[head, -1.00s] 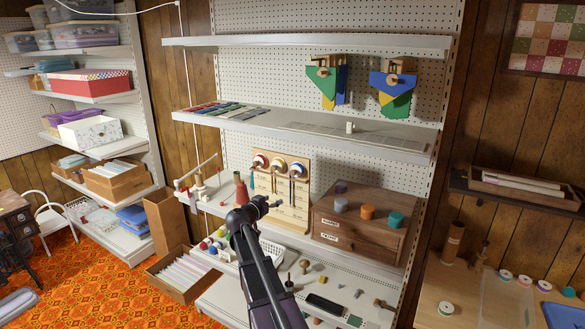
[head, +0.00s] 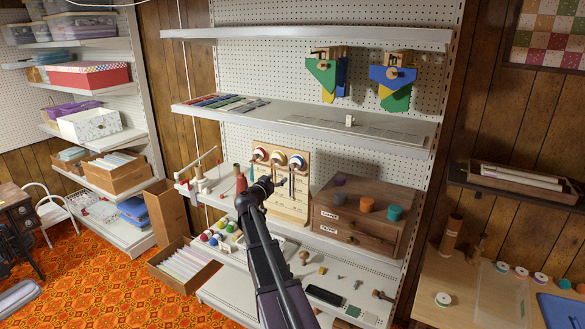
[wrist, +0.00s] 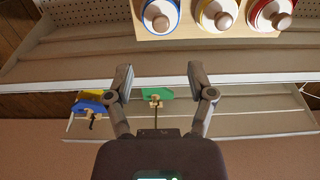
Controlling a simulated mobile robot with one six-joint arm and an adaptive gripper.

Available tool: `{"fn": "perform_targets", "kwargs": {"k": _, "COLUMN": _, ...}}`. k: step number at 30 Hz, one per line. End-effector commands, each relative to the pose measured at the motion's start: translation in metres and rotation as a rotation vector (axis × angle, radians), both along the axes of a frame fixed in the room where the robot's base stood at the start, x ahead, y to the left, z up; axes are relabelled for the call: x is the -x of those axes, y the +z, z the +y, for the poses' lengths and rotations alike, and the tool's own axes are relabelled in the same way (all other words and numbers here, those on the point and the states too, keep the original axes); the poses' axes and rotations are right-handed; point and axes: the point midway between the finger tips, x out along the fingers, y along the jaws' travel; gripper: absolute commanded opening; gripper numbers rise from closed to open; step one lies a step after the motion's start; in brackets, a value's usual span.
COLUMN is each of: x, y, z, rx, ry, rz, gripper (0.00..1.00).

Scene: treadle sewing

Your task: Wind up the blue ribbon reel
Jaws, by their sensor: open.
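Three reels with wooden knobs sit in a row on an upright wooden board (head: 291,207) on the middle shelf. The blue ribbon reel (head: 297,162) is at the right end of the row in the head view. In the wrist view, which looks upside down, the blue reel (wrist: 159,14) is at the top left. A dark ribbon hangs below it in the head view. My gripper (head: 279,182) is in front of the board, just below the reels. In the wrist view my gripper (wrist: 160,80) is open and empty, its fingers apart from the blue reel.
The yellow reel (head: 278,157) and red reel (head: 260,154) sit beside the blue one. A wooden drawer box (head: 352,218) with spools on top stands right of the board. A red cone (head: 240,182) stands to the left. A shelf (head: 300,128) runs above.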

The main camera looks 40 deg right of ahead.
Motion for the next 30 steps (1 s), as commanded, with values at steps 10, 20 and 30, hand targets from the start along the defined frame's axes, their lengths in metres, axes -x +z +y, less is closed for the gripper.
{"fn": "perform_targets", "kwargs": {"k": 10, "x": -0.021, "y": 0.0, "z": -0.046, "rx": 0.0, "ry": -0.002, "rz": 0.0, "gripper": 0.7}}
{"fn": "perform_targets", "kwargs": {"k": 20, "x": -0.039, "y": 0.0, "z": -0.09, "rx": 0.0, "ry": 0.0, "rz": 0.0, "gripper": 0.7}}
{"fn": "perform_targets", "kwargs": {"k": 30, "x": -0.047, "y": 0.0, "z": -0.111, "rx": 0.0, "ry": 0.001, "rz": 0.0, "gripper": 0.7}}
